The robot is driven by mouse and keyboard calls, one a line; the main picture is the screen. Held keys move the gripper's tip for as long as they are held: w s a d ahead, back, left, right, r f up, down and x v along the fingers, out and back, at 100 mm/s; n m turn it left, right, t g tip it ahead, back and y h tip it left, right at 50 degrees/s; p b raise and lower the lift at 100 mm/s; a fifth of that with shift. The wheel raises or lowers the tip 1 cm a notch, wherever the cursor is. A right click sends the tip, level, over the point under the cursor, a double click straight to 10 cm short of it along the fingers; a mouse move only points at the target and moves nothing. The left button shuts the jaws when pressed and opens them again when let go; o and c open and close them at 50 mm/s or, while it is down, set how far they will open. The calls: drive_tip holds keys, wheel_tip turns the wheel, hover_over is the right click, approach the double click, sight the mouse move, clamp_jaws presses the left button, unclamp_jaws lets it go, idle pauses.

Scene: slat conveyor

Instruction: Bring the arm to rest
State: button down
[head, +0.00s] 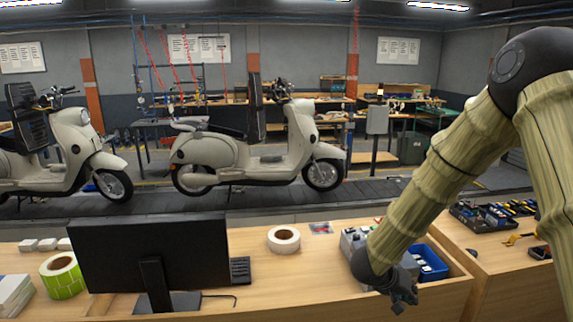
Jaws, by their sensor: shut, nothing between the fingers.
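My arm comes in from the right of the head view, raised at the elbow and slanting down to the left. My gripper (404,296) hangs at its lower end, over the front right part of the wooden workbench (330,290). The gripper is small and dark here, and its fingers are together with nothing held. It is in front of a blue bin (431,263) and a grey control box (352,243). The wrist hides part of both.
A monitor (150,262), a white tape roll (284,240) and a green-yellow roll (62,277) stand on the bench. A tool tray (492,215) lies on the right bench. Two scooters (255,155) stand on the conveyor (375,192) behind. The bench between monitor and gripper is mostly clear.

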drive_tip(key=s+a+f+n+t+y+b, duration=0.15)
drive_tip(key=s+f, duration=0.25)
drive_tip(key=f, duration=0.6)
drive_tip(key=s+a+f+n+y+b, duration=0.1)
drive_tip(key=s+f+b, duration=0.3)
drive_tip(key=f, duration=0.6)
drive_tip(key=s+a+f+n+y+b, duration=0.1)
drive_tip(key=s+a+f+b, duration=0.1)
drive_tip(key=s+f, duration=0.5)
drive_tip(key=s+a+f+g+y+b, duration=0.2)
drive_tip(key=s+f, duration=0.6)
drive_tip(key=s, duration=0.4)
drive_tip(key=s+a+f+n+g+y+b, duration=0.1)
drive_tip(key=s+a+f+g+y+b, duration=0.1)
drive_tip(key=s+f, duration=0.7)
drive_tip(key=s+a+y+b, duration=0.1)
drive_tip(key=s+a, duration=0.1)
drive_tip(key=s, duration=0.1)
drive_tip(key=shift+a+f+g, duration=0.25)
drive_tip(key=shift+a+g, duration=0.05)
drive_tip(key=shift+g, duration=0.05)
drive_tip(key=shift+s, duration=0.1)
